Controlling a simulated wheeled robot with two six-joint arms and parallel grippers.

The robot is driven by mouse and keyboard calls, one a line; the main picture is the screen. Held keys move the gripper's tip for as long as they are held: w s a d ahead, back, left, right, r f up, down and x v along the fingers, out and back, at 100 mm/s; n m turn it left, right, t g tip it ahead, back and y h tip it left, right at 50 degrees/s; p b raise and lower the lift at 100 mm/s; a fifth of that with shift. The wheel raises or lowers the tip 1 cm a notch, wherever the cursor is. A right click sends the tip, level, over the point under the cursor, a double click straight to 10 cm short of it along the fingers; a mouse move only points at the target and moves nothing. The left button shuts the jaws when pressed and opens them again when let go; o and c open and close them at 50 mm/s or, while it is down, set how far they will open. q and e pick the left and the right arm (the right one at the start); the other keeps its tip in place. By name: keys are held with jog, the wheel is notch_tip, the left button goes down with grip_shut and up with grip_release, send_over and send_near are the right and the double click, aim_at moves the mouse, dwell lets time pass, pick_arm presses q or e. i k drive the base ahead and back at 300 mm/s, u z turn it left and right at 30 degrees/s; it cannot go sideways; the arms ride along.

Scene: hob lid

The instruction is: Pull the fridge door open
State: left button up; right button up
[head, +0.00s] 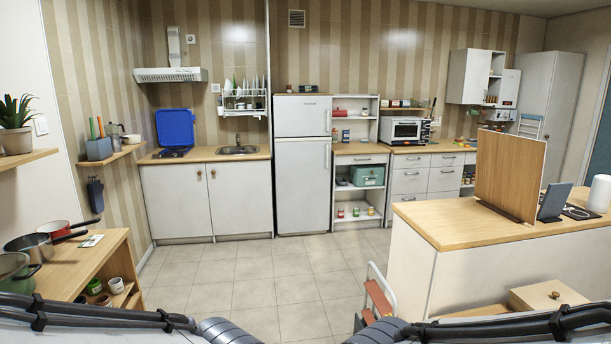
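The fridge (303,165) stands against the back wall near the middle of the head view. It is white, with a smaller upper door (301,116) and a taller lower door (301,187). Both doors look closed. A slim vertical handle (327,155) runs along the right edge of the lower door. Another handle shows at the right edge of the upper door. Parts of my two arms show along the bottom edge of the view, far from the fridge. Neither of my grippers is in view.
Tiled floor (260,285) lies clear in front of the fridge. A counter with sink (238,150) adjoins its left, open shelves (356,192) its right. A wooden-topped island (450,228) stands at right, with a step stool (376,298) beside it. A pan shelf (75,268) is at left.

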aim_at(303, 165)
jog(key=u, duration=0.1)
jog(key=i, duration=6.55)
jog(key=z, duration=2.2)
jog(key=i, duration=0.8)
jog(key=u, duration=1.75)
